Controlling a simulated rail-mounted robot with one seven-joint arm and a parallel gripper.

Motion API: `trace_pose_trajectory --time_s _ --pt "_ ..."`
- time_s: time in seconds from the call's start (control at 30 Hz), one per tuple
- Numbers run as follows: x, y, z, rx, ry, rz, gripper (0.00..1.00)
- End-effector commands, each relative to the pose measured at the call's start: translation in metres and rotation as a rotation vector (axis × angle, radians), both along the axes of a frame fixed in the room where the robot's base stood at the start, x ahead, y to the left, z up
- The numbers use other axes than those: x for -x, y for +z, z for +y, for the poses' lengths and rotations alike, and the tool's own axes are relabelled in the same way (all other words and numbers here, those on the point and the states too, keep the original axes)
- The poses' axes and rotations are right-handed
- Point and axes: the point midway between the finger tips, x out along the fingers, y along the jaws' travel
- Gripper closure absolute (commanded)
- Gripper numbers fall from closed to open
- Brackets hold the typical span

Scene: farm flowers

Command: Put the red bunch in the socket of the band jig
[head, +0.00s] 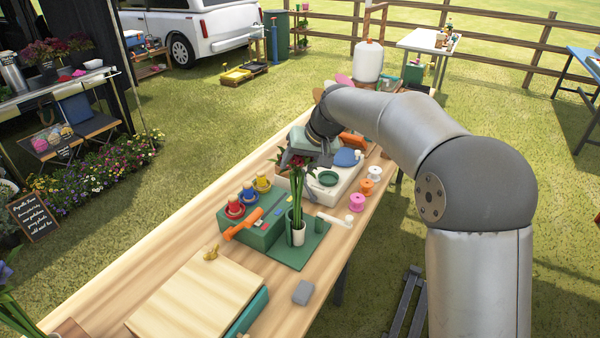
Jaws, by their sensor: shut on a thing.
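The red bunch (297,172) has small red blooms, dark leaves and long green stems, and stands upright. My gripper (298,158) is shut on its upper part; the fingertips are partly hidden by leaves. The band jig seems to be the green board (297,257) with a dark green upright (289,228) and a white cup-like socket (299,236). The stems' lower ends meet the socket's top in the picture. I cannot tell how deep they sit in it, or whether they are just above or behind it.
Left of the jig is a green block (257,232) with red, blue and yellow spools and an orange tool (243,225). A white tray (325,194) lies behind. A pink spool (357,202) stands right. A wooden board (197,297) and grey block (303,292) are nearer.

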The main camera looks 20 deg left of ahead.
Motion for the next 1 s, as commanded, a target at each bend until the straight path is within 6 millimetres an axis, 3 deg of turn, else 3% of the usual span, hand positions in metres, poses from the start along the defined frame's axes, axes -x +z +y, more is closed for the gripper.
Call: trace_pose_trajectory --time_s 0.17,0.57,0.6,0.63,1.0 --pt "0.000 -0.025 0.000 0.000 0.000 0.004 0.80" --pt "0.000 -0.033 0.000 -0.001 0.000 0.002 0.80" --pt "0.000 -0.031 0.000 0.000 -0.001 0.001 0.32" --pt "0.000 -0.031 0.000 0.000 -0.001 0.001 0.23" --pt "0.000 -0.024 0.000 0.001 0.000 0.001 0.21"
